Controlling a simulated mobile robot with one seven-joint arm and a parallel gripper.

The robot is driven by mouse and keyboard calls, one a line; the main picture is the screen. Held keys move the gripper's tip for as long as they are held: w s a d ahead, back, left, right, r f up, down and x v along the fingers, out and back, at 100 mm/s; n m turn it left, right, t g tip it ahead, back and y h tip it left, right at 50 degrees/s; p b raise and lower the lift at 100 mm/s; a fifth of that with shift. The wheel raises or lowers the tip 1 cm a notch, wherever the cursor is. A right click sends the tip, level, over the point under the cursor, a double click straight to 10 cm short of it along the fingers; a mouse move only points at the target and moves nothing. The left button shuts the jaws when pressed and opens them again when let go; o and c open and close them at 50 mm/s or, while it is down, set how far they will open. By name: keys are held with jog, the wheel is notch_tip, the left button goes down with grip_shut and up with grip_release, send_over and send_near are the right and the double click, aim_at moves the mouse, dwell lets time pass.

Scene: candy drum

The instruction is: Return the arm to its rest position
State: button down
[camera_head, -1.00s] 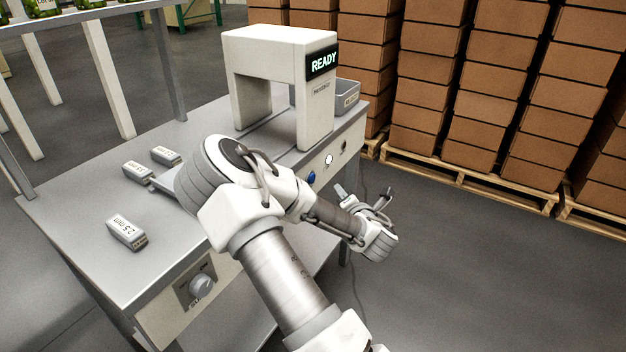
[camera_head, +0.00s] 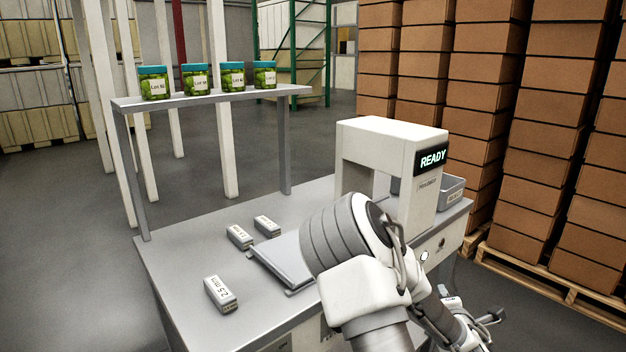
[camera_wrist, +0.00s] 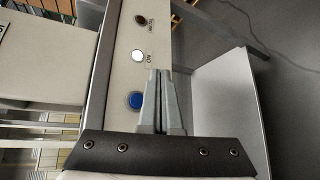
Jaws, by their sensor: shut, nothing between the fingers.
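My arm (camera_head: 360,270) reaches across the front of the metal table (camera_head: 190,262), folded at a joint, with its far end low at the table's front right. My gripper shows in the wrist view (camera_wrist: 162,75) with its two fingers together and nothing between them. In that view its tips lie over the table's front panel (camera_wrist: 118,62), near a blue button (camera_wrist: 136,100) and a white button (camera_wrist: 138,56). I cannot tell whether it touches the panel. In the head view the gripper is small and partly hidden by my arm.
A white arch-shaped machine (camera_head: 375,135) with a READY display stands on the table, a grey bin (camera_head: 452,188) beside it. Several small labelled blocks (camera_head: 220,294) and a flat grey plate (camera_head: 283,258) lie left of my arm. Jars (camera_head: 195,80) stand on a shelf. Stacked boxes (camera_head: 480,95) fill the right.

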jog(key=s+a+r+m+g+y, duration=0.1)
jog(key=s+a+r+m+g, duration=0.2)
jog(key=s+a+r+m, duration=0.5)
jog(key=s+a+r+m+g+y, duration=0.2)
jog(key=s+a+r+m+g, duration=0.15)
jog(key=s, duration=0.85)
jog(key=s+a+r+m+g+y, duration=0.1)
jog(key=s+a+r+m+g, duration=0.1)
jog(key=s+a+r+m, duration=0.65)
notch_tip(320, 180, up, 18)
jog(key=s+d+n+p, duration=0.1)
jog(key=p, duration=2)
jog(key=shift+s+d+r+n, duration=0.15)
jog(key=shift+s+r+n, duration=0.15)
jog(key=shift+s, duration=0.1)
